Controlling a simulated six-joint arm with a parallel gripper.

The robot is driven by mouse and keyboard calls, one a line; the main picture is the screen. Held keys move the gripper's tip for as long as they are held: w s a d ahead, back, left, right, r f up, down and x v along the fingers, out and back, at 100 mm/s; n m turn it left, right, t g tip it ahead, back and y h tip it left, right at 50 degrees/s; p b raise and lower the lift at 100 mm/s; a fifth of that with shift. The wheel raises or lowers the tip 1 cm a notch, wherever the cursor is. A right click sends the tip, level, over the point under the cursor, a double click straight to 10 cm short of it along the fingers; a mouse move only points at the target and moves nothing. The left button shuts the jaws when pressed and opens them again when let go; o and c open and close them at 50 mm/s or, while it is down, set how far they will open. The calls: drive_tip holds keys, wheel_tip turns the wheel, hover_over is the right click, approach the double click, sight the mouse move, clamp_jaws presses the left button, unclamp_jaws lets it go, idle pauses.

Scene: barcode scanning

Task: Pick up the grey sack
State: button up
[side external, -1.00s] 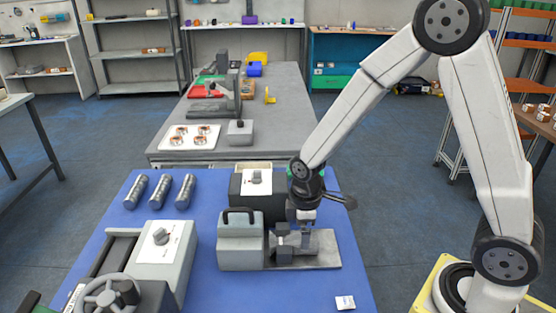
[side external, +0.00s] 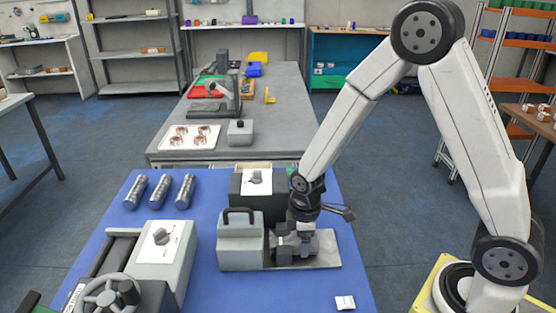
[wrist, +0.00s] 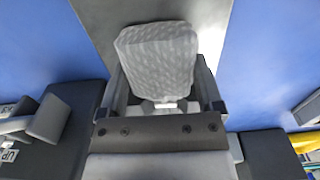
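The grey sack (wrist: 158,60), pale with a fine woven pattern, lies ahead of my gripper in the wrist view, between its two fingers. My gripper (wrist: 165,85) has its fingers spread wide, one on each side of the near end of the sack. I see no clear grip on it. In the side view my gripper (side external: 298,243) is low over the grey plate (side external: 326,258), just right of the grey box with a black handle (side external: 240,245). The sack cannot be told apart from the gripper there.
The box with the handle stands close at the gripper's left. A dark box with a dial on top (side external: 257,181) stands behind. Several metal cylinders (side external: 160,190) lie at the back left of the blue table (side external: 215,190). A small white card (side external: 345,302) lies at the front right.

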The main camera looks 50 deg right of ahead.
clamp_jaws()
drive_tip(key=shift+r, duration=0.1)
drive_tip(key=shift+r, duration=4.9)
